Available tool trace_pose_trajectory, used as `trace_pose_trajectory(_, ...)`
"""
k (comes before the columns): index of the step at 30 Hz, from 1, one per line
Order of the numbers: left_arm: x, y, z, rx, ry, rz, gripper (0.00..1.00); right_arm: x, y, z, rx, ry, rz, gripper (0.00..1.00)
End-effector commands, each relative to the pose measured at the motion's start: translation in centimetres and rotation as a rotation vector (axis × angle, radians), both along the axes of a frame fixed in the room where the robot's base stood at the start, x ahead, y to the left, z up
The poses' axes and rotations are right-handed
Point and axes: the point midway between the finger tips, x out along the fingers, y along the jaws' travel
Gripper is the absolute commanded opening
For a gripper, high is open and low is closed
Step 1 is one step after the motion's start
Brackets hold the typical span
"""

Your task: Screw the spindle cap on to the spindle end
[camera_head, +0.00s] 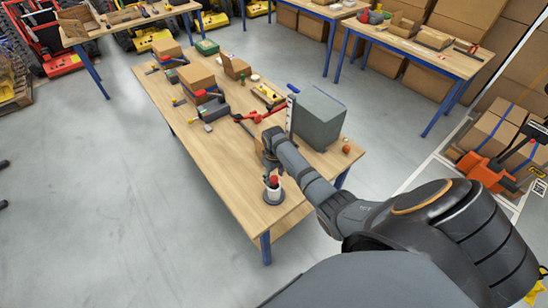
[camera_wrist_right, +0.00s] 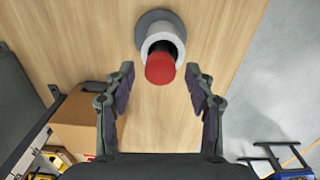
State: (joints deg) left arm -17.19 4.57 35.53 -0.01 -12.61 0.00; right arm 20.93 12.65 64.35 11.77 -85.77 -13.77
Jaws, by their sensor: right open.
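The spindle (camera_head: 274,196) stands upright near the close end of the workbench, a pale cylinder on a round grey base. The red spindle cap (camera_head: 273,181) is at its top. In the wrist view the red cap (camera_wrist_right: 160,69) sits at the end of the pale spindle (camera_wrist_right: 160,35), with a dark band visible between them. My right gripper (camera_head: 270,163) is just beyond the cap in the head view. In the wrist view its fingers (camera_wrist_right: 160,72) are open, one on each side of the cap, with gaps visible on both sides. My left gripper is not in view.
A large grey case (camera_head: 319,120) stands on the workbench (camera_head: 215,150) to the right of my right gripper. A small orange-brown item (camera_head: 346,149) lies beside it. Red and dark tools and cardboard boxes (camera_head: 197,80) fill the far part.

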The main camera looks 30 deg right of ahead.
Motion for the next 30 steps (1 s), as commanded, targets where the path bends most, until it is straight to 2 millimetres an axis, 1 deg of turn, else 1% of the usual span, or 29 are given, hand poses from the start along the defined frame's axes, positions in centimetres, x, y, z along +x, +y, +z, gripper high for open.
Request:
trace_pose_trajectory(2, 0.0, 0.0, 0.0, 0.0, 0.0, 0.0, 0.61, -0.02, 0.01, -0.03, 0.0, 0.0, 0.021, 0.55)
trace_pose_trajectory(4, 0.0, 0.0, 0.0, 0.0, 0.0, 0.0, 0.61, -0.02, 0.02, -0.03, 0.0, 0.001, 0.111, 0.55)
trace_pose_trajectory(9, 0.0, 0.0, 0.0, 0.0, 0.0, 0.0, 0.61, -0.03, 0.03, -0.04, 0.0, 0.002, 0.482, 0.55)
trace_pose_trajectory(13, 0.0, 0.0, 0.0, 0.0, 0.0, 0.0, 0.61, -0.03, 0.03, -0.04, 0.0, 0.001, 0.731, 0.55)
trace_pose_trajectory(15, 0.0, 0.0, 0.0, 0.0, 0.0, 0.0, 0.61, -0.03, 0.03, -0.04, 0.0, 0.001, 0.811, 0.55)
trace_pose_trajectory(20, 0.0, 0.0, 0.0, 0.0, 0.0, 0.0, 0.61, -0.03, 0.03, -0.04, 0.0, 0.001, 0.861, 0.55)
trace_pose_trajectory(23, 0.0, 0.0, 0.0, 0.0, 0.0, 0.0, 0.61, -0.03, 0.03, -0.04, 0.0, 0.001, 0.964, 0.55)
trace_pose_trajectory(30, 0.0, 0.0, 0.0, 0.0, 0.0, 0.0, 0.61, -0.02, 0.03, -0.04, -0.001, 0.002, 1.478, 0.55)
